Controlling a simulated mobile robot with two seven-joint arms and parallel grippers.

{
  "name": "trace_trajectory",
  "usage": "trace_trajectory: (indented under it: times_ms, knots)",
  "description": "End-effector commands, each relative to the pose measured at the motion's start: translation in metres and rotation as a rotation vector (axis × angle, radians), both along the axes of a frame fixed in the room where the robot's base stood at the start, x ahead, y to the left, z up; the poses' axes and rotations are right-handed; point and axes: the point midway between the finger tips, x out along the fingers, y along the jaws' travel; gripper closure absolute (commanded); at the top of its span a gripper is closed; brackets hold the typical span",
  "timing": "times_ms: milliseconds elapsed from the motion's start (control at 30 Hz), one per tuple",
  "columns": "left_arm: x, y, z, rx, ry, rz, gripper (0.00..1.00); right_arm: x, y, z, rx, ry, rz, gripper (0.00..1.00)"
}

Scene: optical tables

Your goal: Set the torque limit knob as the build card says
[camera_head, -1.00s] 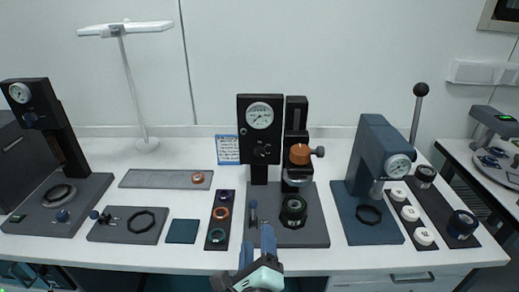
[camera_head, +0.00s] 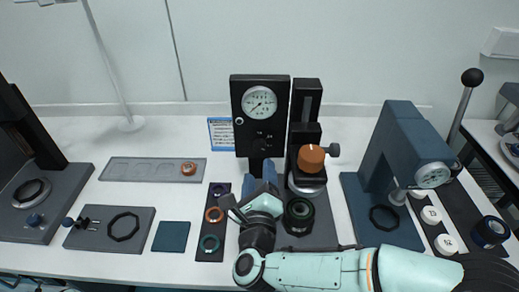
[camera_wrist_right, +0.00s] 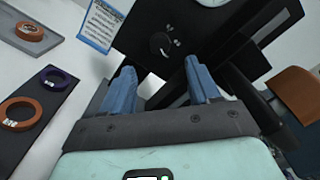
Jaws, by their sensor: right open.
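A black upright panel (camera_head: 243,91) with a round white gauge (camera_head: 260,102) stands at the middle of the table. A dark knob (camera_head: 261,145) is low on its face; the knob (camera_wrist_right: 160,43) also shows in the right wrist view, with pale marks around it. My right gripper (camera_head: 260,176) is open and empty, with blue fingers pointing at the panel. In the right wrist view the fingers (camera_wrist_right: 161,82) sit apart, below the knob and not around it. A blue-and-white card (camera_head: 222,134), its text too small to read, is left of the panel.
An orange-capped unit (camera_head: 311,158) stands close right of the panel. A black strip (camera_head: 204,244) with several rings lies left of my gripper. A dark blue press (camera_head: 392,150) stands at right. White table shows between the fixtures.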

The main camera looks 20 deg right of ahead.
Motion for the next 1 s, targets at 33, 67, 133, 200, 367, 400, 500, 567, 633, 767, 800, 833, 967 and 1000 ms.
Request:
trace_trajectory:
  times_ms: [33,67,133,200,367,400,500,567,633,767,800,833,967,1000]
  knots:
    - [0.000,0.000,0.002,0.000,0.001,0.000,1.00,0.012,-0.005,0.000,0.001,0.003,-0.005,0.39]
    - [0.000,0.000,0.003,0.000,0.002,-0.001,1.00,0.018,-0.006,0.000,0.002,0.003,-0.005,0.39]
    - [-0.001,0.000,0.004,-0.001,0.004,-0.001,1.00,0.032,-0.011,0.000,0.000,0.002,-0.005,0.39]
    - [-0.002,0.000,0.005,-0.002,0.007,-0.002,1.00,0.044,-0.013,0.000,0.002,0.002,-0.002,0.39]
    - [-0.003,0.000,0.008,-0.002,0.011,-0.002,1.00,0.066,-0.019,0.000,0.001,0.003,-0.002,0.39]
    - [-0.003,0.000,0.008,-0.001,0.012,-0.003,1.00,0.070,-0.021,0.000,0.001,0.002,-0.002,0.39]
    - [-0.003,0.000,0.008,-0.002,0.013,-0.003,1.00,0.075,-0.022,0.000,-0.001,0.002,-0.002,0.39]
    - [-0.003,0.000,0.008,-0.002,0.014,-0.003,1.00,0.077,-0.023,0.000,-0.001,0.002,-0.002,0.39]
    - [-0.003,0.000,0.008,-0.002,0.014,-0.003,1.00,0.078,-0.023,0.000,-0.002,0.001,-0.001,0.39]
    - [-0.004,0.000,0.008,-0.002,0.014,-0.003,1.00,0.078,-0.023,0.000,-0.002,0.001,-0.001,0.39]
    - [-0.004,0.000,0.008,-0.002,0.014,-0.003,1.00,0.078,-0.023,0.000,-0.001,0.001,-0.001,0.39]
    - [-0.004,0.000,0.008,-0.002,0.014,-0.003,1.00,0.078,-0.023,0.000,-0.001,0.001,-0.001,0.42]
    - [-0.004,0.000,0.008,-0.002,0.014,-0.003,1.00,0.078,-0.023,0.000,-0.001,0.001,-0.001,0.84]
    - [-0.004,0.000,0.008,-0.002,0.014,-0.003,1.00,0.078,-0.023,0.000,-0.001,0.001,-0.001,0.95]
